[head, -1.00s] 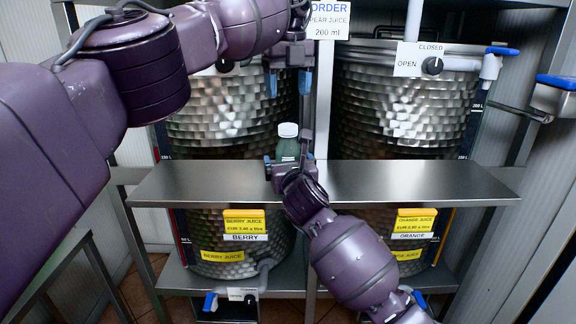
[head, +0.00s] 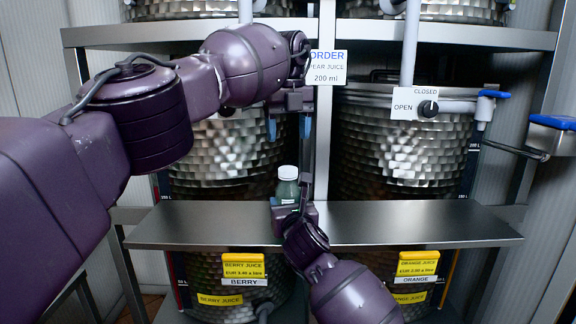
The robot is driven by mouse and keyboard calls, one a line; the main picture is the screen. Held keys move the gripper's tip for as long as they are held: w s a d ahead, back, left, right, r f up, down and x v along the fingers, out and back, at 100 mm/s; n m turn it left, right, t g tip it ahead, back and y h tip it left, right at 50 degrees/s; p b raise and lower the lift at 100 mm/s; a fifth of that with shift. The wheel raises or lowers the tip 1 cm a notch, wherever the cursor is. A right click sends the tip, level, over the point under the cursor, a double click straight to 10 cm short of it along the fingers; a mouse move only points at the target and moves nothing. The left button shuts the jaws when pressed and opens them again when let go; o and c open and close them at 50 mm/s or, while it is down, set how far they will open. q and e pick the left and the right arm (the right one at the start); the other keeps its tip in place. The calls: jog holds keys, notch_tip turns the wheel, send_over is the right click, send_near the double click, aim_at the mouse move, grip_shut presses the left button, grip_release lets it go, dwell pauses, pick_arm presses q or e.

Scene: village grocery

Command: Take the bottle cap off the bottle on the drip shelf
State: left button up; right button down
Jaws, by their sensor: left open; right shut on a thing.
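The green bottle (head: 287,188) stands upright at the drip shelf (head: 420,222), left of its middle. Its white bottle cap (head: 288,172) sits on top. My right gripper (head: 289,204) is shut on the lower part of the bottle, reaching in from the front, and hides its base. My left gripper (head: 289,132) is open above the cap, its fingers pointing down and apart from the cap.
Steel juice tanks stand behind the shelf, with a berry label (head: 245,281) and an orange label (head: 416,280) below. An order sign (head: 326,67) hangs beside my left gripper. A valve knob (head: 428,108) marked closed is at right. The shelf's right half is clear.

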aim_at(288, 169)
pick_arm(q)
jog(key=m, duration=0.9)
jog(key=shift+m, duration=0.3)
jog(key=m, duration=0.5)
jog(key=shift+m, duration=0.3)
jog(key=m, duration=1.9)
jog(key=shift+m, duration=0.3)
jog(key=m, duration=0.4)
jog(key=shift+m, duration=0.3)
jog(key=shift+f, duration=4)
